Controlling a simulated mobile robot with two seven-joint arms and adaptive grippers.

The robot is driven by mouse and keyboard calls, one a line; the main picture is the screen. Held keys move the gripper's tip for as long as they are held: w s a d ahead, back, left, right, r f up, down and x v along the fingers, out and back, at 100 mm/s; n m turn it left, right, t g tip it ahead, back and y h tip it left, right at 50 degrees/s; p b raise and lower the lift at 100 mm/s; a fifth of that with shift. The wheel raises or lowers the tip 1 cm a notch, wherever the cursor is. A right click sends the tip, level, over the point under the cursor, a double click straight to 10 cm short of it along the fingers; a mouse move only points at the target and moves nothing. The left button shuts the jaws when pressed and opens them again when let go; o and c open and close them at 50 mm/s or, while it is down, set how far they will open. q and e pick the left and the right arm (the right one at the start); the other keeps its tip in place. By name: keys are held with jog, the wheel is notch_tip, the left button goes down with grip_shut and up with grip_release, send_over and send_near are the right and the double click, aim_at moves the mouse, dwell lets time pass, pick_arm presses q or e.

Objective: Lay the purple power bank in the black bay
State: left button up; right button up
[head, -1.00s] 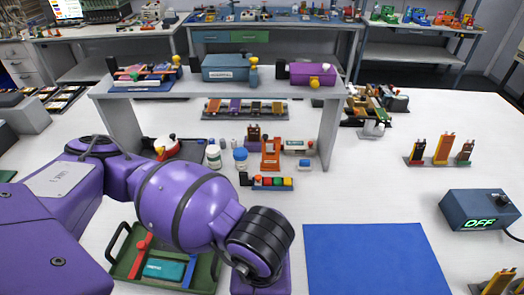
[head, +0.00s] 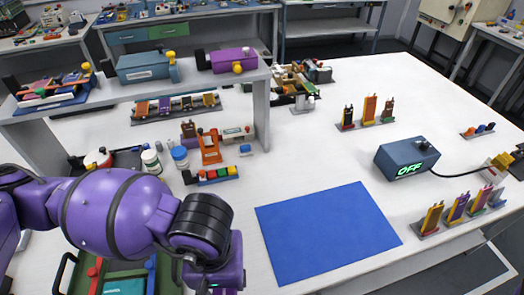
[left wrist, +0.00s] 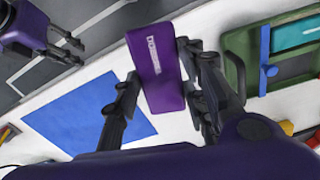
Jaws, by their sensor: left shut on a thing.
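The purple power bank (left wrist: 156,66), a flat slab with a white label, is between the fingers of my left gripper (left wrist: 160,72) in the left wrist view. The fingers press on its two long sides, over the white table. In the head view my left arm comes in from the left and its gripper body (head: 214,278) is at the bottom edge; fingertips and power bank are not clear there. My right gripper (left wrist: 72,46) shows at the upper left of the wrist view, empty with fingers apart. I cannot identify the black bay with certainty.
A blue mat (head: 326,232) lies right of my left gripper. A green tray (left wrist: 237,50) is close by. A blue-grey box reading OFF (head: 407,160) and small upright racks (head: 457,208) stand at the right. A raised shelf (head: 262,112) stands at the back left.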

pick_arm(q)
jog(key=w+a+r, duration=0.4)
jog(key=w+r, duration=0.1)
jog(key=w, duration=0.3)
jog(key=w+a+r, duration=0.5)
jog(key=w, duration=0.4)
jog(key=shift+w+a+m, duration=0.15)
jog(key=shift+w+m, duration=0.05)
jog(key=shift+m, duration=0.1)
